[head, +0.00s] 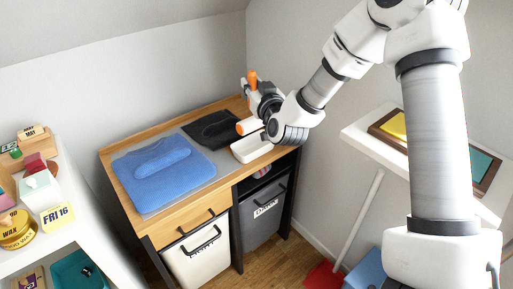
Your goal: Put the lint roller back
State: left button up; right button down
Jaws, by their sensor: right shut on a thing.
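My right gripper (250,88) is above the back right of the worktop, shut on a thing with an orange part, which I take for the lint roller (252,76). My fingers and wrist hide much of it. A second white piece with an orange end (246,126) shows just left of my wrist; I cannot tell whether it is part of the same thing. A white open tray (250,150) sits on the worktop's right end, below my wrist. My left gripper is not in view.
A folded blue cloth (160,178) and a dark cloth (212,128) lie on a grey mat on the wooden worktop (127,197). Pull-out bins (265,222) stand below. A crowded shelf (62,235) is at left, a white wall shelf (362,141) at right.

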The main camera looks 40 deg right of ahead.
notch_tip(320, 180, down, 9)
jog(key=shift+r+b, duration=0.1)
jog(key=shift+b, duration=0.7)
jog(key=shift+s+f, duration=0.1)
jog(key=shift+f, duration=0.1)
jog(key=c, duration=1)
grip_release()
